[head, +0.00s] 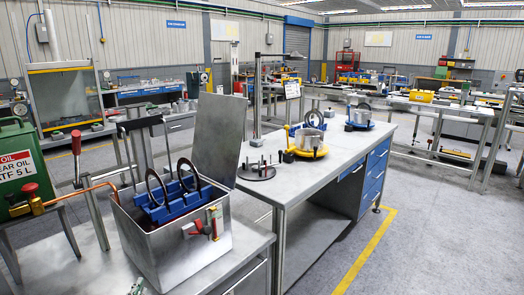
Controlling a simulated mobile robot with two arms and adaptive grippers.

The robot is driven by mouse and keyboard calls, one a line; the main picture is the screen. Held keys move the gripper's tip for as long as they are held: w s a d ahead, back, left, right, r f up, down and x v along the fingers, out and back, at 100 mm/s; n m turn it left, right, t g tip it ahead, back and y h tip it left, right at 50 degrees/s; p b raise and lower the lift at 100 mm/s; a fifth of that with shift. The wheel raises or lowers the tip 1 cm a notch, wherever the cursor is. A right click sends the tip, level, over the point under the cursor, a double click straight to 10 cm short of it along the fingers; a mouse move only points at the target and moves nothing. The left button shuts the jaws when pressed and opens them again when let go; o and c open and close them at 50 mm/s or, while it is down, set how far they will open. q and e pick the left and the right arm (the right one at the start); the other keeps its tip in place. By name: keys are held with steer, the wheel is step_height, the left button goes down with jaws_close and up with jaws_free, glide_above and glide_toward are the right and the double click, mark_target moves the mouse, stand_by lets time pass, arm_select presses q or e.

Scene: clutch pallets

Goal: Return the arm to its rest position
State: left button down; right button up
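Neither of my grippers can be made out in the head view, and no arm of mine shows clearly. An open metal box (175,262) stands on the near bench with its lid (217,135) raised. A blue rack (178,208) with dark rings upright in it sits in the box. On the workbench (262,205) behind it, a yellow pallet (308,153) carries a metal clutch part (309,138). A blue pallet (360,125) with a similar part stands farther back. A round dark plate with upright pins (257,171) lies at the workbench's left.
A green oil can (22,165) stands at the left edge, near a copper pipe with red handles (77,190). A small, unclear object (137,287) lies at the bottom edge. Open floor with a yellow line (365,250) lies to the right. More benches stand behind.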

arm_select(q)
steer(key=s+d+f+g+h, duration=0.1)
steer(key=s+d+f+g, duration=0.25)
steer(key=s, duration=0.65)
steer(key=s+d+f+g+h, duration=0.1)
steer(key=s+d+f+g, duration=0.3)
steer(key=s, duration=0.6)
steer(key=s+d+f+g+h, duration=0.1)
steer(key=s+d+f+g, duration=0.4)
steer(key=s, duration=0.6)
step_height(320, 180, down, 27)
steer(key=a, duration=0.2)
steer(key=s+a+f+g, duration=0.1)
steer(key=s+a+f, duration=0.2)
steer(key=s+f, duration=1.3)
steer(key=shift+s+f+m+g+y, duration=0.2)
steer(key=shift+s+m+g+y, duration=0.15)
steer(key=shift+s, duration=0.5)
steer(key=shift+a, duration=0.1)
